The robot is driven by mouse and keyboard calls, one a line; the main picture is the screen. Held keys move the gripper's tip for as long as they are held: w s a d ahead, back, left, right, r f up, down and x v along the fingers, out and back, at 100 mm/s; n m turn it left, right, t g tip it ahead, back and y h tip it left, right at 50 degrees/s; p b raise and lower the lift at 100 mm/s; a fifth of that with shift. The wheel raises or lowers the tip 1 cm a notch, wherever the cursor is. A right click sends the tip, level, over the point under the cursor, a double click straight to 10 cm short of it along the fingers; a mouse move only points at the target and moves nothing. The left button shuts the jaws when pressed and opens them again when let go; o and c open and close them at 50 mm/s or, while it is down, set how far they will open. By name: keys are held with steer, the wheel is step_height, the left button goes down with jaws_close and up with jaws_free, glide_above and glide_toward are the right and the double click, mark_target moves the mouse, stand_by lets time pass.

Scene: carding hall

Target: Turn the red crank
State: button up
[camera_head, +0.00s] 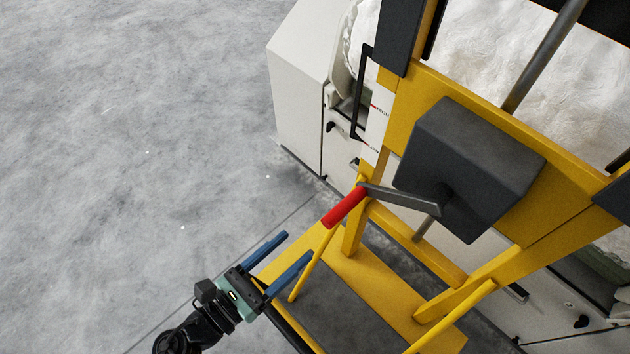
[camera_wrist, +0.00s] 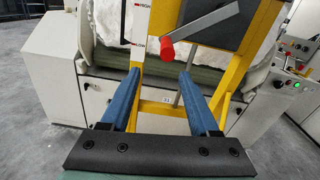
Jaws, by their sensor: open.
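The red crank handle (camera_head: 345,207) sits at the end of a grey crank arm (camera_head: 402,199) that comes out of a dark grey box (camera_head: 470,165) on a yellow frame. In the head view the handle points down and left. In the wrist view the red handle (camera_wrist: 167,48) shows above and between my fingertips, seen nearly end-on. My gripper (camera_head: 296,247) has two blue fingers, open and empty, to the lower left of the handle and apart from it. Both fingers also show in the wrist view (camera_wrist: 160,80).
The yellow frame (camera_head: 378,300) has a base and slanted bars close to my gripper. Behind it stands a pale machine (camera_head: 300,85) with white fibre (camera_head: 560,75). In the wrist view a control panel (camera_wrist: 295,50) is at the right. The grey floor (camera_head: 130,140) at left is clear.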

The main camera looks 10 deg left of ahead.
steer(key=d+r, duration=0.1)
steer(key=p, duration=0.2)
glide_toward(362, 191)
steer(key=shift+m, duration=0.3)
steer(key=x, duration=0.2)
steer(key=f+x, duration=0.1)
steer(key=x, duration=0.2)
steer(key=shift+w+f, duration=0.15)
steer(key=shift+w, duration=0.1)
jaws_close()
stand_by(0.8)
